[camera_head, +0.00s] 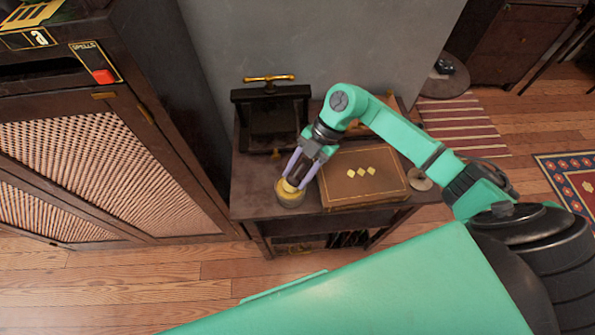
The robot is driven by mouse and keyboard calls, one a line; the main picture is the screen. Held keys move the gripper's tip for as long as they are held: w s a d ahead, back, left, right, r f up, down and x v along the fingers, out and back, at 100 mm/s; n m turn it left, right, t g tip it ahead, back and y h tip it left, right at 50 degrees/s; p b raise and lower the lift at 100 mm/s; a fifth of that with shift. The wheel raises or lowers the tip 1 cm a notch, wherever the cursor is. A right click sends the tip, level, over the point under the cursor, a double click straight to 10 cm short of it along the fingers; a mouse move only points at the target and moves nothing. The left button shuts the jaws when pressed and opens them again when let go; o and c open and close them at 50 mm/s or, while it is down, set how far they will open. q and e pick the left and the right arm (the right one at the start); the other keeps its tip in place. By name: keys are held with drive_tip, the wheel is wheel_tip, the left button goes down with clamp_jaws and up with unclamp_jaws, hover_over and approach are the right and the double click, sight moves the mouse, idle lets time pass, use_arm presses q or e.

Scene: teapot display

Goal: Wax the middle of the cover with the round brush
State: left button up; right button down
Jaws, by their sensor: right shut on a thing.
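The brown cover (345,187), with a thin gold border and three gold diamonds in its middle, lies flat on the dark wooden table (252,194). My right gripper (297,177) points down just left of the cover, over a small yellowish round jar (290,199). Its two pale purple fingers are shut on a small dark-handled thing, apparently the round brush (296,173). The brush's lower end is at the jar's mouth; I cannot tell whether it touches what is inside. My left gripper is not in view.
A black press with a brass handle (269,78) stands at the back left of the table. A dark cabinet (165,110) rises close on the left. A grey wall is behind.

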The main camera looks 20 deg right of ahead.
wheel_tip(320, 180, up, 7)
drive_tip(key=p, duration=0.5)
drive_tip(key=shift+w+p, duration=0.1)
drive_tip(key=shift+p, duration=0.25)
drive_tip(key=shift+f, duration=0.15)
drive_tip(key=w+a+r+n+g+h, duration=0.25)
drive_tip(key=r+n+g+h, duration=0.35)
drive_tip(key=n, duration=0.5)
wheel_tip(320, 180, up, 9)
drive_tip(key=n+t+h, duration=0.6)
drive_tip(key=n+h, duration=0.1)
drive_tip(key=n, duration=1.1)
hover_over(297, 169)
drive_tip(key=w+a, duration=0.1)
drive_tip(key=a, duration=0.1)
drive_tip(key=d+r+n+t+y, duration=0.2)
drive_tip(key=d+r+n+t, duration=0.5)
drive_tip(key=n, duration=0.7)
drive_tip(key=shift+r, duration=0.15)
